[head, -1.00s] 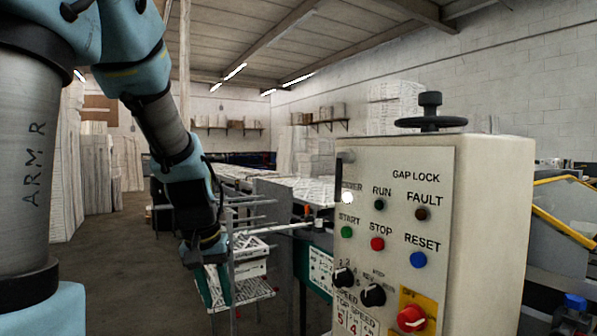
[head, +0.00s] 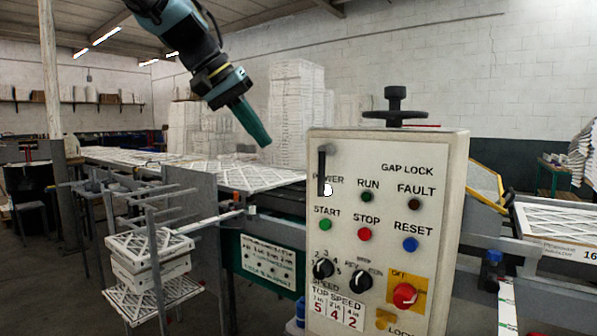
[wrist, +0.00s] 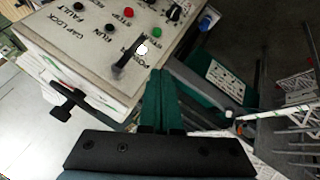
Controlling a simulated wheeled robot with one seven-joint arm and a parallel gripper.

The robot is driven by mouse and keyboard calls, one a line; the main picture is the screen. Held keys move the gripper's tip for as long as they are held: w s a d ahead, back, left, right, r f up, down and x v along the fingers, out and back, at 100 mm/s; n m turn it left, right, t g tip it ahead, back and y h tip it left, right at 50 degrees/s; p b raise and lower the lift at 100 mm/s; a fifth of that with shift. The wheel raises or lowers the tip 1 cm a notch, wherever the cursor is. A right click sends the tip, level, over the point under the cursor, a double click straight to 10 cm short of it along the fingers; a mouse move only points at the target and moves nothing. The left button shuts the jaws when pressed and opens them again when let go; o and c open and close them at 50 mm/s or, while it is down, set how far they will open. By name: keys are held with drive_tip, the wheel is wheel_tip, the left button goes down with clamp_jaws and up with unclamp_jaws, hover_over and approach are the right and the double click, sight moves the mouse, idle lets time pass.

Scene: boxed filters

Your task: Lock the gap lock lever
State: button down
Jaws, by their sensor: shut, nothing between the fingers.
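The cream control box (head: 455,190) carries a GAP LOCK label (head: 407,168) at the upper right of its face. A black knob with a flat wheel (head: 395,115) stands on its top; it also shows in the wrist view (wrist: 68,100). A dark upright bar (head: 321,172) sits at the face's upper left, by POWER; in the wrist view the bar (wrist: 126,60) sticks out from the panel. I cannot tell which of these is the gap lock lever. My gripper (head: 264,141) is shut and empty, pointing down, above and left of the box, apart from both parts.
A white light glows below the bar (head: 327,189). Several buttons and a red switch (head: 405,295) cover the face. A conveyor with flat filters (head: 250,177) runs behind left. A rack with boxed filters (head: 150,262) stands at lower left. The air above the box is clear.

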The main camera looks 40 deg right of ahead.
drive_tip(key=s+d+f+p, duration=0.3)
drive_tip(key=d+f+p, duration=0.2)
drive_tip(key=d+f, duration=0.3)
drive_tip(key=shift+s+d, duration=0.25)
drive_tip(key=shift+d, duration=0.1)
